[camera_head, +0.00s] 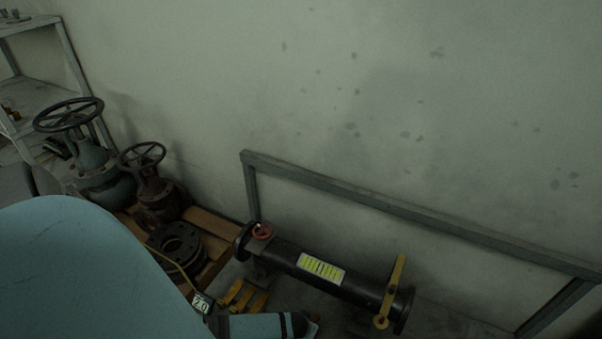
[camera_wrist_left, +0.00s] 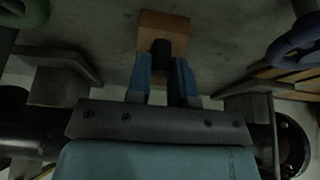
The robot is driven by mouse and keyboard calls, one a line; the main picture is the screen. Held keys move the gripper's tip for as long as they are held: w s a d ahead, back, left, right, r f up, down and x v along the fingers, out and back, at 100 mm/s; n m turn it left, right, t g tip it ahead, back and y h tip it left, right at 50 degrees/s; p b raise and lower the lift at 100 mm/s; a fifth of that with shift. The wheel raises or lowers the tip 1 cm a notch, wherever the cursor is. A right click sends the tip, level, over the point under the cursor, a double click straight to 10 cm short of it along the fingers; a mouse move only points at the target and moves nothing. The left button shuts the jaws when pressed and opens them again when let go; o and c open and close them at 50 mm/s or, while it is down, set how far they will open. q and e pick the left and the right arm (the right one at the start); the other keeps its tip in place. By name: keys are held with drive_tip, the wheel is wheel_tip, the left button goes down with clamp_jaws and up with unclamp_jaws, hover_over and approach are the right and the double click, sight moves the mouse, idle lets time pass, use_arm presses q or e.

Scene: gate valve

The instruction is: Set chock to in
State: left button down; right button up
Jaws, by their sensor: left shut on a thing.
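My left gripper (camera_wrist_left: 163,73) shows in the left wrist view with two blue fingers. It is shut on the dark part of an orange-brown block, which looks like the chock (camera_wrist_left: 164,23). The block sticks out beyond the fingertips over grey floor. My own arm covers the lower left there, and the fingers are not clearly visible. My right gripper is in neither view.
Gate valves (camera_head: 98,165) stand left on wooden boards (camera_head: 212,224). Yellow parts (camera_head: 243,296) and a "20" tag (camera_head: 201,303) are near the pipe.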

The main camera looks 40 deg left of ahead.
use_arm(q)
drive_tip(key=w, duration=0.2)
drive_tip(key=shift+w+a, duration=0.3)
drive_tip(key=shift+a, duration=0.05)
drive_tip(key=shift+w+a, duration=0.15)
drive_tip(key=c, duration=1)
unclamp_jaws()
drive_tip(key=shift+w, duration=0.1)
drive_tip(key=shift+r, duration=0.1)
drive_tip(key=p+v, duration=0.7)
drive_tip(key=v, duration=0.6)
drive_tip(key=shift+r+p, duration=0.25)
drive_tip(key=shift+p, duration=0.1)
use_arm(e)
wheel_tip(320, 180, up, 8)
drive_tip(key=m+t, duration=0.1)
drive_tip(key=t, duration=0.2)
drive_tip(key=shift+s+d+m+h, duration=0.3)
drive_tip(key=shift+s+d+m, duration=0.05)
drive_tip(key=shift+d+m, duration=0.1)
